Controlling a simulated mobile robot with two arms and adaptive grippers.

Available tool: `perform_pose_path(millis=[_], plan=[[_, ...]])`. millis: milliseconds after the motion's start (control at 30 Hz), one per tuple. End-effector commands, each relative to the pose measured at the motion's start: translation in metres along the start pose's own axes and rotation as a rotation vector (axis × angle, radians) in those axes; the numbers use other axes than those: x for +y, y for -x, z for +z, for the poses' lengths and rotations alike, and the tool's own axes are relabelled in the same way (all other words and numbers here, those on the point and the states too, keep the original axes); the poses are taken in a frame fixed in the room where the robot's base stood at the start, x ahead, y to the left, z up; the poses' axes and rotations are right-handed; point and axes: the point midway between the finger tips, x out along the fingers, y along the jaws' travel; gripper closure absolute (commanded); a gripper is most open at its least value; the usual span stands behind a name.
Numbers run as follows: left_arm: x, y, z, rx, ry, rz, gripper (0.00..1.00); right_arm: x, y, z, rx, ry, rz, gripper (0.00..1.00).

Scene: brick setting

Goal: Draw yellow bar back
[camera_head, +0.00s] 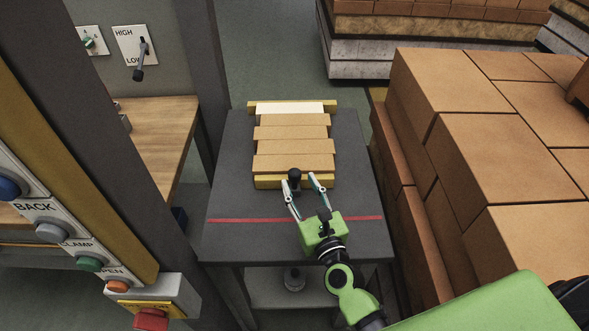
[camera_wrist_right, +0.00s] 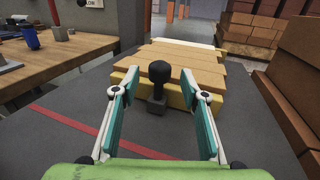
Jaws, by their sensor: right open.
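The yellow bar (camera_head: 262,182) lies across the near end of a row of tan bricks (camera_head: 293,146) on a dark grey table. A black knob handle (camera_head: 294,176) stands at its near side; the knob also shows in the right wrist view (camera_wrist_right: 159,73). My right gripper (camera_head: 304,182) is open, its fingers pointing at the bar with the knob between or just beyond the tips. In the right wrist view the open fingers (camera_wrist_right: 160,88) stand apart on either side of the knob, touching neither side visibly. My left gripper is not in view.
A red line (camera_head: 245,219) crosses the table (camera_head: 232,200) nearer to me. A yellow strip (camera_head: 332,104) lies at the far end of the bricks. Large brick stacks (camera_head: 480,140) stand close on the right. A button panel (camera_head: 75,243) and wooden bench (camera_head: 165,125) are on the left.

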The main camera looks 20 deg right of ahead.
Motion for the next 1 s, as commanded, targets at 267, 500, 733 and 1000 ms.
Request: perform_pose_path(millis=[267,500,733,1000], plan=[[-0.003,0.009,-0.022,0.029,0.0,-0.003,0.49,0.0,-0.039,0.001,0.0,0.001,0.001,0.6],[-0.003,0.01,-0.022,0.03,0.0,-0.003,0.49,0.0,-0.047,0.0,0.001,0.001,0.001,0.6],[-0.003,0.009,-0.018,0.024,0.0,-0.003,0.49,0.0,-0.046,-0.001,0.001,0.001,0.001,0.73],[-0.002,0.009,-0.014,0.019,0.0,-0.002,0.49,0.001,-0.045,-0.001,0.002,0.001,0.001,1.0]])
